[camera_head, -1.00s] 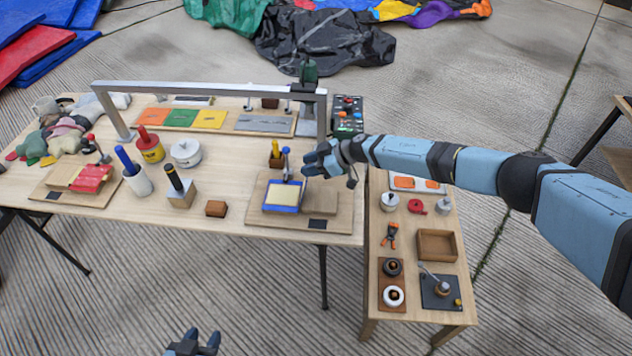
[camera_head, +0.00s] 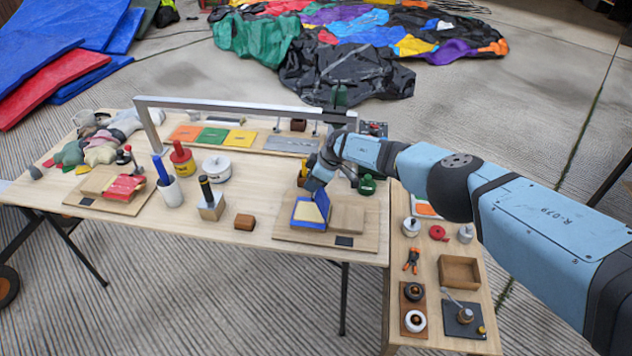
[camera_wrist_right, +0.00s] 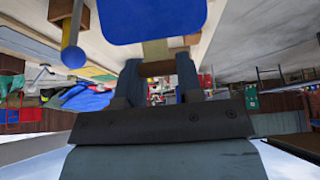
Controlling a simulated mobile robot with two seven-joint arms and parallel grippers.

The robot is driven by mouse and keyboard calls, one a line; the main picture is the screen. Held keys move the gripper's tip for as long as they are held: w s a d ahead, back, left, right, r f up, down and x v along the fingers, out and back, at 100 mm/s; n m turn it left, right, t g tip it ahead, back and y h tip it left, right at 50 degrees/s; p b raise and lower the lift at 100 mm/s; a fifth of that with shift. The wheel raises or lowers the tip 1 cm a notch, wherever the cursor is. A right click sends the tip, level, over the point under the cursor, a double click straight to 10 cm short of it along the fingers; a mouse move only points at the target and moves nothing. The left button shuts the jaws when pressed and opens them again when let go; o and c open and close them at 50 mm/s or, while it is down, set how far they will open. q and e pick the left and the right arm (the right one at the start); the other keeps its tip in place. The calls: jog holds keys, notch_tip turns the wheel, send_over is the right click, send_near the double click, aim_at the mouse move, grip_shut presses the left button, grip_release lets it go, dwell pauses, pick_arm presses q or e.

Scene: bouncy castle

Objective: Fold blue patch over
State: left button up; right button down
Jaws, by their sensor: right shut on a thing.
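The blue patch (camera_head: 322,200) is on a wooden board (camera_head: 345,242) near the right end of the long table. Its cream face (camera_head: 307,214) shows flat on the left, and a blue flap stands raised and tilted at its right side. My right gripper (camera_head: 316,184) is at the top of this flap. In the right wrist view, the blue patch (camera_wrist_right: 150,18) is at the top and a pale tab (camera_wrist_right: 155,49) runs from it to between the fingers. My right gripper (camera_wrist_right: 160,66) is shut on that tab. My left gripper is not in view.
A metal frame (camera_head: 235,104) spans the table behind. A side table (camera_head: 440,300) holds several tools.

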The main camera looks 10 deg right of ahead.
jog(key=shift+f, duration=0.2)
dwell(0.3)
jog(key=c, duration=0.8)
grip_release()
jog(key=shift+o, duration=0.2)
jog(key=shift+r, duration=0.3)
jog(key=w+p+v, duration=0.1)
jog(key=p+v, duration=0.3)
jog(key=v, duration=0.1)
notch_tip(320, 180, up, 7)
send_over(321, 195)
jog(key=s+d, duration=0.1)
jog(key=d, duration=0.2)
jog(key=shift+s+d+r+p, duration=0.15)
jog(key=shift+d+p, duration=0.15)
jog(key=shift+p, duration=0.15)
